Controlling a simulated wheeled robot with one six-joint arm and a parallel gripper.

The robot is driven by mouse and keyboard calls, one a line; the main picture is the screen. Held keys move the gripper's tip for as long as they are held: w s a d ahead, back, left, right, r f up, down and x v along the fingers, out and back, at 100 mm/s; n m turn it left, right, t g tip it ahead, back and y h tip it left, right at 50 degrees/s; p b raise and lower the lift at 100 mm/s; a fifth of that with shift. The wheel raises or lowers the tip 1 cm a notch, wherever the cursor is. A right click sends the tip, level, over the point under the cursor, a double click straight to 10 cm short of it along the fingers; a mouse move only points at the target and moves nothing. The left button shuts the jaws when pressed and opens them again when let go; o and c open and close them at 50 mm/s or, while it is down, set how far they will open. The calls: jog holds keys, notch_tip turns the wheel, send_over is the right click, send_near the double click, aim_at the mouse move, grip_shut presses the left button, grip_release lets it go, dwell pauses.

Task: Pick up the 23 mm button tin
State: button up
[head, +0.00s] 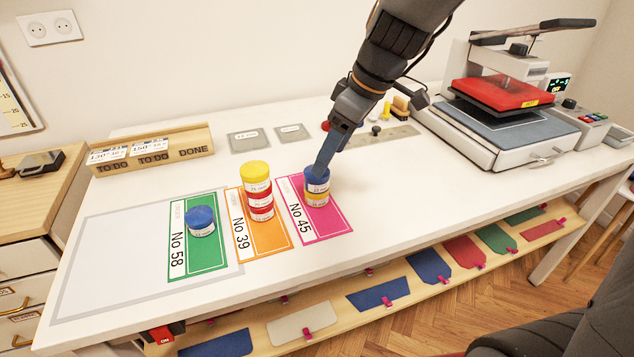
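Button tins with white labels stand on three cards; the size print is too small to read, so I cannot tell which tin is 23 mm. On the pink No 45 card (330,228), a blue tin (316,186) sits on a yellow-lidded tin (317,200). On the orange No 39 card (252,248), a yellow tin (255,170) tops a stack with red tins (261,201). A single blue tin (201,220) stands on the green No 58 card (207,262). My gripper (321,172) points down at the pink card's top blue tin, overlapping it; its finger gap is hidden.
A heat press (500,110) stands at the back right. A wooden card holder (150,153) is at the back left. Two grey plates (249,142) (292,132) lie behind the stacks. The white table (430,190) is clear right of the pink card.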

aim_at(313, 184)
jog(key=shift+w+a+p+x, duration=0.2)
jog(key=shift+p+x, duration=0.25)
jog(key=shift+x, duration=1.5)
jog(key=shift+w+a+p+x, duration=0.1)
jog(key=shift+w+p+x, duration=0.25)
jog(key=shift+x, duration=1.55)
jog(key=shift+s+r, duration=0.1)
jog(key=shift+r, duration=0.05)
jog(key=c, duration=1.2)
